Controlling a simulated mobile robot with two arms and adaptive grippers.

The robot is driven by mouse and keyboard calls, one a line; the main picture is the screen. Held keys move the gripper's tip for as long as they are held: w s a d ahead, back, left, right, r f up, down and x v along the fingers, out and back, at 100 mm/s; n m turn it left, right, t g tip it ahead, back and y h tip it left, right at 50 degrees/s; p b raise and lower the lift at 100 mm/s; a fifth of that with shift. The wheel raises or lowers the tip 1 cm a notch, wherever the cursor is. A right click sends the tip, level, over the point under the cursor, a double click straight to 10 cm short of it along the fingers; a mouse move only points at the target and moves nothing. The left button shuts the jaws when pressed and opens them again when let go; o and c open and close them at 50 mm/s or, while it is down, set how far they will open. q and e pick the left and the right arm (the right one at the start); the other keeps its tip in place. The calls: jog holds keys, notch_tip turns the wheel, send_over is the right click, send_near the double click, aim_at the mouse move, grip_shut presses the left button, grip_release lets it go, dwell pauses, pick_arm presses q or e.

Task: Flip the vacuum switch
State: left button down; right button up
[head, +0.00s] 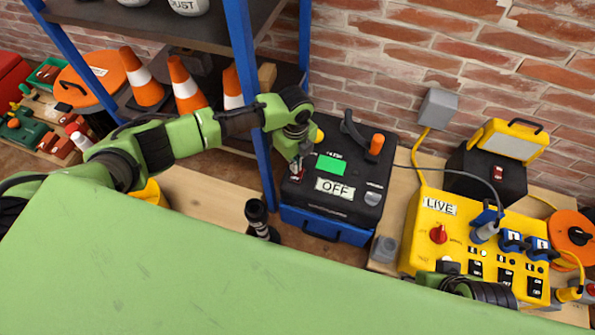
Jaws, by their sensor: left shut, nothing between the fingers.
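The vacuum (346,209) is a box with a black top and a blue base, standing on the floor in the middle of the head view. Its top carries a white OFF label (335,188), a bright green patch (330,165) and a grey round part at the right. A small reddish switch (297,174) shows at the left of the top, partly hidden by my left gripper (296,168). That gripper is shut and empty, pointing down at the switch; I cannot tell whether it touches. Part of my right arm shows at the lower right, its gripper out of sight.
A blue-legged shelf (243,60) stands left of the vacuum, its front leg close to my left arm. Orange cones (186,84) stand behind that arm. A yellow power box (440,228) labelled LIVE, with several plugs and cables, stands at the right. A brick wall is behind.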

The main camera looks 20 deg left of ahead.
pick_arm(q)
jog(key=shift+r+p, duration=0.95)
jog(key=shift+r, duration=0.2)
pick_arm(e)
jog(key=shift+x, duration=2.25)
jog(key=shift+a, duration=0.1)
